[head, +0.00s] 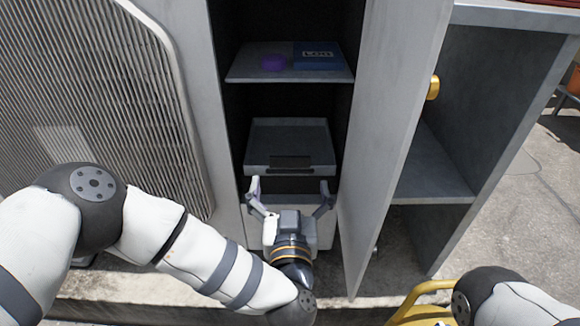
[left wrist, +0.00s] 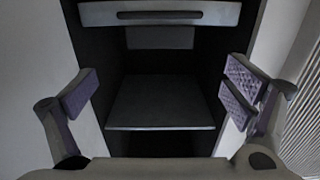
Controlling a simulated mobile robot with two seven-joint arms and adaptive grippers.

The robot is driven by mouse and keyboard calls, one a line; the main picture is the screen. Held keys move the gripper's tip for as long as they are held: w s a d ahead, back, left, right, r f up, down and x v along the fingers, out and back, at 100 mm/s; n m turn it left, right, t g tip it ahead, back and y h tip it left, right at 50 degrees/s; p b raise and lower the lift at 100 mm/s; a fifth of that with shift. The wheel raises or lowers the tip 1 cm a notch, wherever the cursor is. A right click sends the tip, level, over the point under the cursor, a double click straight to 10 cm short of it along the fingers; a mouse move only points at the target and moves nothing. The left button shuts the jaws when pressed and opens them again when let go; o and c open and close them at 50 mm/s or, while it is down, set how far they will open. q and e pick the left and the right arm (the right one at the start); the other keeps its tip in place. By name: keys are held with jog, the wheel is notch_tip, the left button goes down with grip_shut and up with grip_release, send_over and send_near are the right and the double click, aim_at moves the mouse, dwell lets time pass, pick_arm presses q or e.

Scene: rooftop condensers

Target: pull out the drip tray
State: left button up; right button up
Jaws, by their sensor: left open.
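The drip tray (head: 262,168) is a shallow grey tray with a dark handle slot on its front. It sits inside the open tall cabinet, below the upper shelf. In the left wrist view, a grey front with a dark slot (left wrist: 218,13), apparently the tray's, crosses the top. My left gripper (head: 289,190) is open and empty, in front of and just below the tray front in the head view. Its two padded fingers (left wrist: 160,90) are spread wide in the left wrist view, with nothing between them. My right gripper is out of view; only part of that arm shows at bottom right.
The open door (head: 392,130) stands right of the cabinet. A louvred condenser panel (head: 100,90) is at left. A grey shelf unit (head: 432,165) and yellow tubing (head: 425,290) are at right.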

aim_at(290, 159)
pick_arm(q)
jog(key=w+b, duration=0.1)
jog(key=w, duration=0.2)
jog(key=w+b, duration=0.1)
jog(key=w, duration=0.2)
jog(key=w+b, duration=0.1)
jog(key=w, duration=0.2)
jog(key=shift+f, duration=0.3)
jog(key=shift+w+r, duration=0.2)
jog(key=shift+w, duration=0.05)
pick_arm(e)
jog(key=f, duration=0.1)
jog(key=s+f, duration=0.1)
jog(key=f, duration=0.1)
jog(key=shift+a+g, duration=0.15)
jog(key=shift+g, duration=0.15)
pick_arm(q)
jog(key=shift+c, duration=0.6)
